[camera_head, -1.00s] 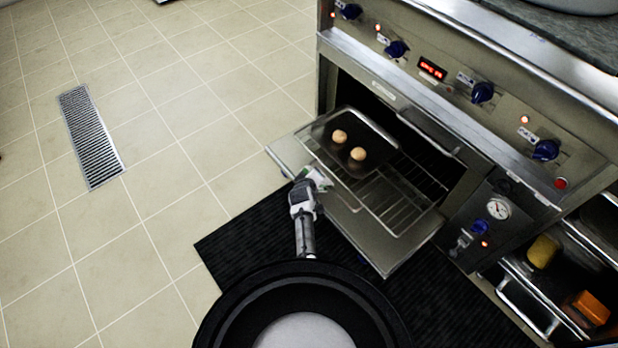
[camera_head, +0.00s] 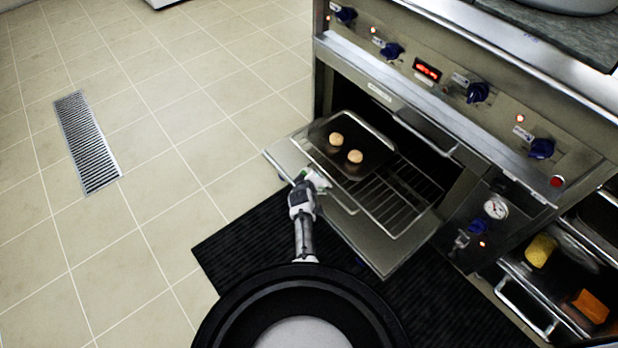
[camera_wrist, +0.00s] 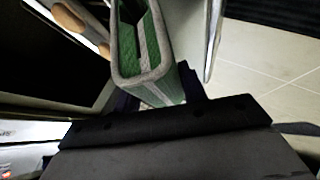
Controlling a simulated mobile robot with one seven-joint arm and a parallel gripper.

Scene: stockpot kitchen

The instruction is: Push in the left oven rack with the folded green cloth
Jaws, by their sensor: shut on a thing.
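My gripper (camera_head: 314,183) is at the front of the open oven, by the left part of the lowered door (camera_head: 380,258). In the wrist view it is shut on the folded green cloth (camera_wrist: 130,48), which has grey edges and a pale stripe. The cloth shows only as a small patch in the head view. The left oven rack (camera_head: 322,170) sticks out over the door and bears a dark tray (camera_head: 375,148) with two round buns (camera_head: 355,156). The cloth is close to the rack's front edge; I cannot tell whether they touch.
An empty wire rack (camera_head: 398,215) sticks out to the right. The oven's control panel (camera_head: 440,85) overhangs the opening. A shelf at lower right holds a yellow sponge (camera_head: 540,250) and an orange block (camera_head: 590,306). A black mat (camera_head: 235,250) lies below; tiled floor at left is clear.

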